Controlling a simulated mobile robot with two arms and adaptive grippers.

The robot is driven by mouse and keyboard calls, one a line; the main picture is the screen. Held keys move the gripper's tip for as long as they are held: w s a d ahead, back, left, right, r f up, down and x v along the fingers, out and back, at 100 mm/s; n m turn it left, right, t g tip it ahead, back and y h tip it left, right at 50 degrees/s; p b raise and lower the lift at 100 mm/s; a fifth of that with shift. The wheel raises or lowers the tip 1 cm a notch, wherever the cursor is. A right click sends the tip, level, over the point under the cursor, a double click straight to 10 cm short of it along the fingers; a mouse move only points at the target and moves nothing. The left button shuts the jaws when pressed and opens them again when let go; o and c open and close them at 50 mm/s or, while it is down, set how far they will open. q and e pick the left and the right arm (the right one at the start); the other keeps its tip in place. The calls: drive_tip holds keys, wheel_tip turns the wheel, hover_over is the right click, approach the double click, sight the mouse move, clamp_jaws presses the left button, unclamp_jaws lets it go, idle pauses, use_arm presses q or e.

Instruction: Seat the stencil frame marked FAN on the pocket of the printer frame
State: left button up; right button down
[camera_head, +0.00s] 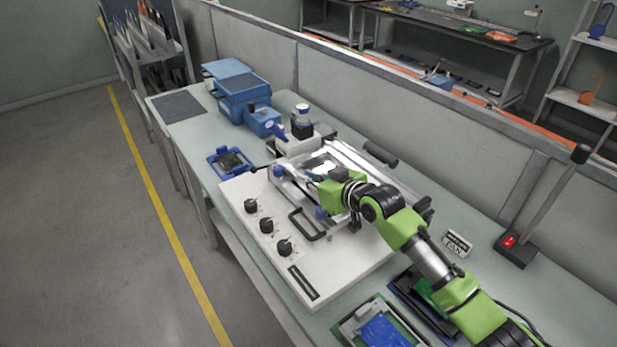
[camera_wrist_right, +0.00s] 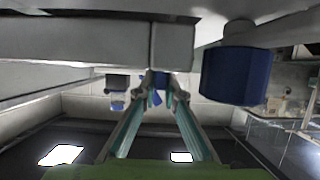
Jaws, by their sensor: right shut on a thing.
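The white printer (camera_head: 262,195) stands mid-table, with black knobs on its front panel and a silver printer frame (camera_head: 375,165) on top. My right gripper (camera_head: 318,188) is low over the left side of that frame, beside its blue knobs (camera_head: 278,172). It is shut on what looks like the edge of the stencil frame (camera_head: 323,163), whose bright surface lies over the pocket area. In the right wrist view the fingers (camera_wrist_right: 160,88) converge beneath a grey metal bar (camera_wrist_right: 75,40), with a blue knob (camera_wrist_right: 235,75) to the right. The FAN mark cannot be read. My left gripper is not in view.
Blue boxes (camera_head: 242,92) stand behind the printer, and a blue tray (camera_head: 218,161) lies to its left. Boards in holders (camera_head: 378,330) lie at the front right.

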drive_tip(key=shift+f, duration=0.75)
idle(1.0)
drive_tip(key=c, duration=2)
unclamp_jaws()
drive_tip(key=shift+c, duration=0.2)
drive_tip(key=shift+f, duration=0.1)
drive_tip(key=c, duration=0.4)
wheel_tip(320, 180, up, 7)
drive_tip(key=p, duration=0.6)
